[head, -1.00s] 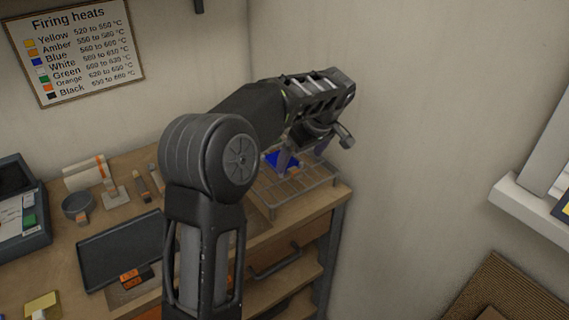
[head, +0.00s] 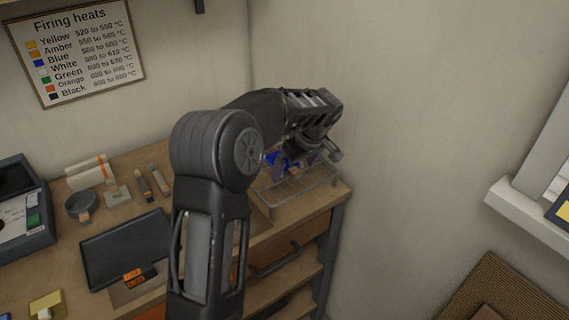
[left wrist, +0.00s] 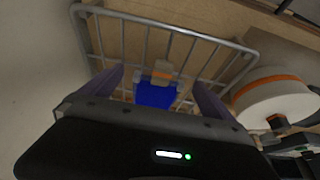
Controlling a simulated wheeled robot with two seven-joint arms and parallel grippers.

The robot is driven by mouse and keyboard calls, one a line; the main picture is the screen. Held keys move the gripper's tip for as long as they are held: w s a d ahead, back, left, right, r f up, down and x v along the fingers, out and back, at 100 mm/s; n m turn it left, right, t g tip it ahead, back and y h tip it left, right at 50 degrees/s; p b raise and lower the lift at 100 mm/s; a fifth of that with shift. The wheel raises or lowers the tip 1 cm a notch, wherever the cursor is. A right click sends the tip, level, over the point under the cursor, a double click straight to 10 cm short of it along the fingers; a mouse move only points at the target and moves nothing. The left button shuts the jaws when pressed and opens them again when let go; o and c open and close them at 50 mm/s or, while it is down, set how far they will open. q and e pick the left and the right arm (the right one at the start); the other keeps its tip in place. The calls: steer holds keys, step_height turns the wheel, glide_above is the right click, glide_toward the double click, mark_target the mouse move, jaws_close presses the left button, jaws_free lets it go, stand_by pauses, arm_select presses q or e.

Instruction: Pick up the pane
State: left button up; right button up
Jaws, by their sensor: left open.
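The blue pane (left wrist: 155,95) shows in the left wrist view, at the wire rack, with a small tan and orange piece (left wrist: 162,72) at its far edge. My left gripper (left wrist: 158,88) is open, with a finger on each side of the pane and gaps between. In the head view the pane (head: 273,157) is partly hidden by my left gripper (head: 290,165), which is over the rack at the bench's right end. My right gripper is not in view.
The wire rack (head: 298,188) stands on the wooden bench (head: 150,217) close to the wall. A white roll with an orange band (left wrist: 275,98) is beside the rack. A dark tray (head: 125,248) and a grey bowl (head: 80,206) are further left.

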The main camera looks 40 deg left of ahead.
arm_select(q)
steer(key=shift+c, duration=0.2)
steer(key=c, duration=1.5)
steer(key=shift+r, duration=0.6)
step_height(320, 180, up, 9)
steer(key=shift+f+b, duration=0.1)
steer(key=shift+b, duration=0.6)
steer(key=shift+r+p, duration=1.25)
steer(key=shift+r, duration=0.3)
